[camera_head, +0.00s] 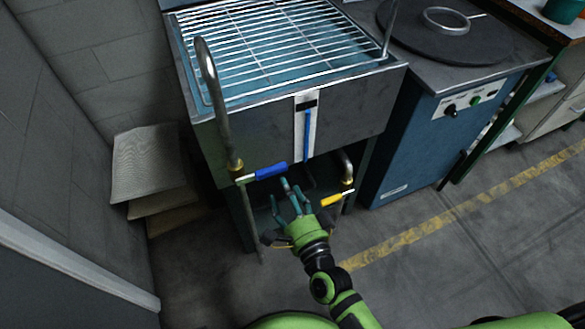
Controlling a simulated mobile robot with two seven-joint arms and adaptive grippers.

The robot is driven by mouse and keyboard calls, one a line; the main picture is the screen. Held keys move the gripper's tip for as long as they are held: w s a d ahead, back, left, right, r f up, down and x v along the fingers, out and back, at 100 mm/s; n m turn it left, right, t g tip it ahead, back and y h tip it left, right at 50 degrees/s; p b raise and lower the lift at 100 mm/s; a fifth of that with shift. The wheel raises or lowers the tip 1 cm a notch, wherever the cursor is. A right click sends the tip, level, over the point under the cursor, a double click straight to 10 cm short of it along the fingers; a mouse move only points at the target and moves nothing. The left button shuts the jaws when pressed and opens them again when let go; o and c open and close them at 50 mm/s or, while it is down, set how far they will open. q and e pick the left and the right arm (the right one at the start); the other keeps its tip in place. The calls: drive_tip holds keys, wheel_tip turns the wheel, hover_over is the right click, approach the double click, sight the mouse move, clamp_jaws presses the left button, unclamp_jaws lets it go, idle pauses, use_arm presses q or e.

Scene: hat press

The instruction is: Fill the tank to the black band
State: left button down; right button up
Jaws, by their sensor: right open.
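The metal tank (232,139) stands at the centre, with a wire rack (270,45) over bluish water. On its front a white gauge strip (299,132) carries a black band (307,104) near the top. The gauge's blue column (307,138) reaches up to just under the band. A blue-handled valve (270,171) sits at the foot of a curved pipe (211,85) that bends over the tank's left side. A yellow-handled valve (332,199) is on a lower right pipe. My right gripper (290,199) is open and empty, between and slightly below the two handles. My left gripper is out of view.
A blue cabinet (420,150) with knobs and a dark round plate (445,40) stands right of the tank. Stacked mesh-like panels (147,165) lean at the left wall. The floor in front, with a yellow line (450,215), is clear.

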sight(277, 174)
drive_tip(key=w, duration=0.2)
drive_tip(key=w+a+r, duration=0.1)
drive_tip(key=x, duration=0.3)
drive_tip(key=shift+w+f, duration=0.1)
drive_tip(key=shift+f, duration=0.05)
drive_tip(key=shift+w+a, duration=0.1)
drive_tip(key=shift+w, duration=0.15)
drive_tip(key=c, duration=1.1)
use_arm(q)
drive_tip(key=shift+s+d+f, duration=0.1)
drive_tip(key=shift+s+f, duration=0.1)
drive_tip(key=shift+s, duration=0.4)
use_arm(e)
clamp_jaws()
